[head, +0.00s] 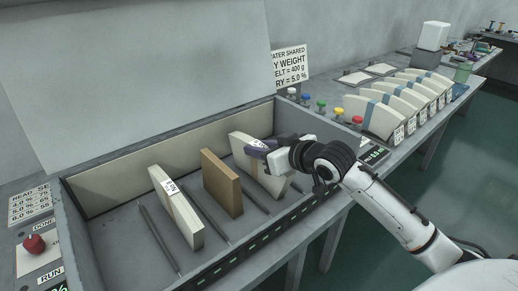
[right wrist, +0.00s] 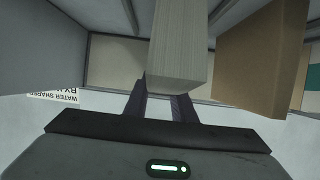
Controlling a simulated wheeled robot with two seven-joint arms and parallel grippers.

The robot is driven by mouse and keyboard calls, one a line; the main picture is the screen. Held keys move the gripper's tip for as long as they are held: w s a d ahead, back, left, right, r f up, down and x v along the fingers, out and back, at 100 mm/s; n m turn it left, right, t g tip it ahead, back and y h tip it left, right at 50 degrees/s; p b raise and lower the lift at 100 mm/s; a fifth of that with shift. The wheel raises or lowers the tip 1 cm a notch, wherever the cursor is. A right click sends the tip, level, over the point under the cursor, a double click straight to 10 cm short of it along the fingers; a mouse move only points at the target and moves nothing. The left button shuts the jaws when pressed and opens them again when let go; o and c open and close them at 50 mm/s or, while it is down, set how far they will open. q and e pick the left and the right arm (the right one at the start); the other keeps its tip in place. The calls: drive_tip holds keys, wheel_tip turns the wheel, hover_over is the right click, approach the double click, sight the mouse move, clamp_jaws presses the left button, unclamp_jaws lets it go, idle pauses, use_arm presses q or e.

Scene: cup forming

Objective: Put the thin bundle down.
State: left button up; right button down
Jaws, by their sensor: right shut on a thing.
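My right gripper (head: 260,147) reaches in from the right and is shut on a thin cream bundle (head: 244,150). The bundle stands on edge in the right part of the grey open box (head: 128,212). In the right wrist view the bundle (right wrist: 178,45) runs up from between the dark fingers (right wrist: 160,104). The fingers and label hide part of it, and I cannot tell whether its lower edge touches the box floor. My left gripper is not in view.
A brown board (head: 221,183) stands upright left of the held bundle. A labelled cream bundle (head: 176,208) stands farther left. Thin dark dividers (head: 207,215) cross the box floor between them. Coloured knobs (head: 321,105) and several fanned cream bundles (head: 382,118) are on the bench right.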

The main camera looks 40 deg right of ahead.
drive_tip(key=shift+r, duration=0.15)
drive_tip(key=c, duration=1.9)
unclamp_jaws()
drive_tip(key=shift+f, duration=0.2)
drive_tip(key=o, duration=0.4)
drive_tip(key=shift+r, duration=0.15)
drive_tip(key=shift+s+r, duration=0.1)
drive_tip(key=shift+s, duration=0.15)
drive_tip(key=v, duration=1.1)
drive_tip(key=shift+s+r, duration=0.1)
drive_tip(key=shift+s, duration=0.2)
